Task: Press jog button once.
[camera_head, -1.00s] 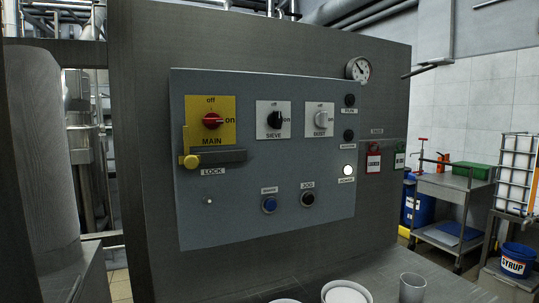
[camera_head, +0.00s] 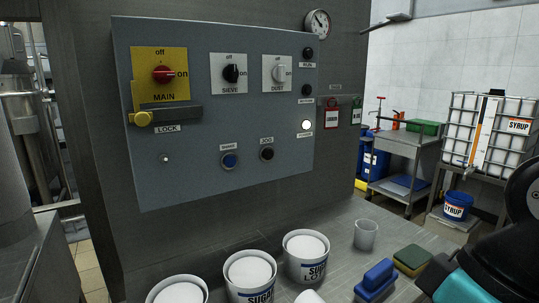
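The jog button (camera_head: 267,154) is a round black push button under the label JOG, low on the grey control panel (camera_head: 195,188) in the head view. It is uncovered and nothing touches it. A blue button (camera_head: 229,161) sits just left of it; its label is too small to read. A black and teal part of my arm shows at the lower right, well away from the panel. My gripper's fingers do not show.
Above are the red MAIN switch (camera_head: 163,74) and SIEVE (camera_head: 232,73) and DUST (camera_head: 279,73) knobs. A white lamp (camera_head: 306,125) is lit.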

